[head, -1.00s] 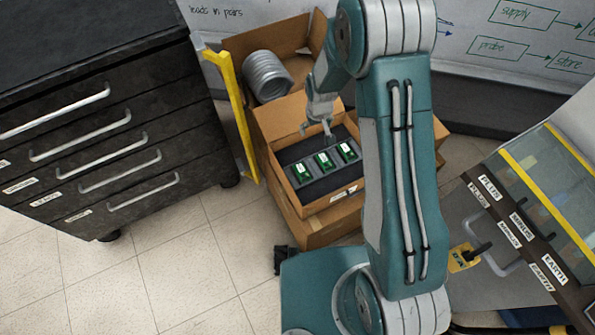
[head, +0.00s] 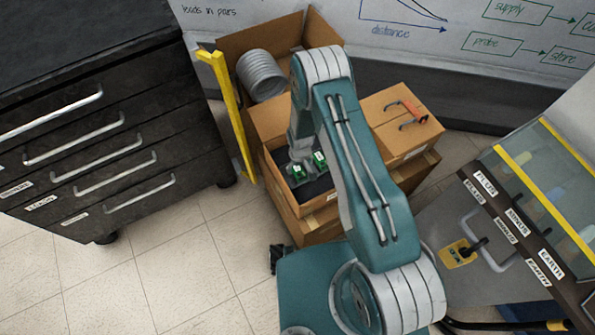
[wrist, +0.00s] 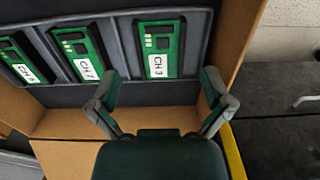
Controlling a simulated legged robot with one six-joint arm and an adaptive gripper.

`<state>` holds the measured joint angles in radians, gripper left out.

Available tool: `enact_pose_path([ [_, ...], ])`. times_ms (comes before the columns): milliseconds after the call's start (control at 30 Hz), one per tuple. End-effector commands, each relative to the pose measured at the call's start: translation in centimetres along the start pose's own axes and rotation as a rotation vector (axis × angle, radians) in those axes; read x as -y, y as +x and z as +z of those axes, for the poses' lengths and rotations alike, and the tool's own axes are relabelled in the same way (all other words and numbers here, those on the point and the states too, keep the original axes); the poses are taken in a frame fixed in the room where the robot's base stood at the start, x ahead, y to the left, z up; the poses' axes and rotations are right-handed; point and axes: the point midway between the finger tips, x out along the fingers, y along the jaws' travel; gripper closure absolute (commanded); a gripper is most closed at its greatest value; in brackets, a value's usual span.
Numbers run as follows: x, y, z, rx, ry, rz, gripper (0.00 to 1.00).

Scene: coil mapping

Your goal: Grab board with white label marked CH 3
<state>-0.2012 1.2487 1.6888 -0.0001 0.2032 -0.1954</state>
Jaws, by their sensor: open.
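The green board marked CH 3 (wrist: 158,58) is the rightmost of three boards in the wrist view, seated in a grey slotted holder (wrist: 118,40). Its white label faces me. My gripper (wrist: 160,84) is open, with one finger to each side of the board's near end and nothing between them. The middle board (wrist: 82,50) seems to read CH 7. The left board (wrist: 20,60) has a label too small to read surely. In the head view two boards show, the left one (head: 299,171) by my gripper; my arm hides the third.
The holder sits in an open cardboard box (head: 290,205). A box with a grey coiled hose (head: 262,75) stands behind. A yellow post (head: 230,115) and dark drawer cabinet (head: 100,150) are to the left.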

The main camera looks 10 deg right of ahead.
Motion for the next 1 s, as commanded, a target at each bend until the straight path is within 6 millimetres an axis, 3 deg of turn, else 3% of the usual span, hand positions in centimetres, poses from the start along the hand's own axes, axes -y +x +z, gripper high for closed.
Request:
enact_pose_path([
  [333,0.1,4.5,-0.2,0.001,0.000,0.000,0.00],
  [667,0.1,5.1,-0.3,0.000,0.000,0.000,0.00],
  [800,0.0,5.1,-0.3,0.000,0.000,0.000,0.62],
  [1000,0.1,5.1,-0.3,0.001,0.000,0.000,0.65],
])
